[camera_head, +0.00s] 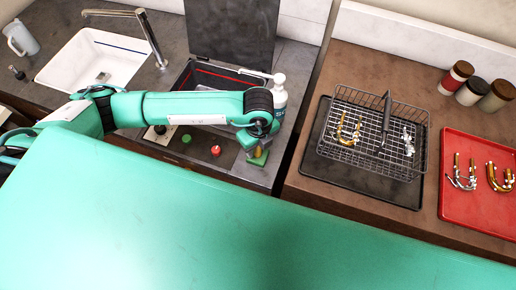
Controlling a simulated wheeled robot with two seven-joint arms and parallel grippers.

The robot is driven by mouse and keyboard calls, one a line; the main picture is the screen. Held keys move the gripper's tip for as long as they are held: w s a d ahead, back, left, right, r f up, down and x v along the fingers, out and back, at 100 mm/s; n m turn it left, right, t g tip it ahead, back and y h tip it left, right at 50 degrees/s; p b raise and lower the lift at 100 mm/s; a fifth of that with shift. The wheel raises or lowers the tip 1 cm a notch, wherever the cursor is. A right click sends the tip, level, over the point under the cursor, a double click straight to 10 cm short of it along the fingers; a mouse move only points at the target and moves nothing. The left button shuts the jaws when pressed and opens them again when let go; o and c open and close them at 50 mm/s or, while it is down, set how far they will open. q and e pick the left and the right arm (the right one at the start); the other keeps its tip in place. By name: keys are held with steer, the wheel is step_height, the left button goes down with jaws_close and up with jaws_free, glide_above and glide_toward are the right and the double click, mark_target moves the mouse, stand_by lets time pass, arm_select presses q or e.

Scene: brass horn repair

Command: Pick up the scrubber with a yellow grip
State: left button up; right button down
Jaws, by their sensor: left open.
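My left arm reaches in from the left across the sink counter. Its gripper (257,148) points down at the counter's right end, below the white bottle, and is open. A small green piece with a yellowish part above it (259,158) sits right at the fingertips. It looks like the scrubber with a yellow grip, but it is small and partly hidden by the gripper. I cannot tell whether the fingers are around it or touch it. My right gripper is not in view.
A red knob-like piece (216,150) and a green one (186,138) lie left of the gripper. A white pump bottle (280,94) stands close behind it. To the right are a wire basket (425,120) with brass parts, a red tray (455,210) and several jars (456,77).

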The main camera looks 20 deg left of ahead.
arm_select(q)
steer(key=shift+f, duration=0.5)
jaws_close()
steer(key=shift+r, duration=0.15)
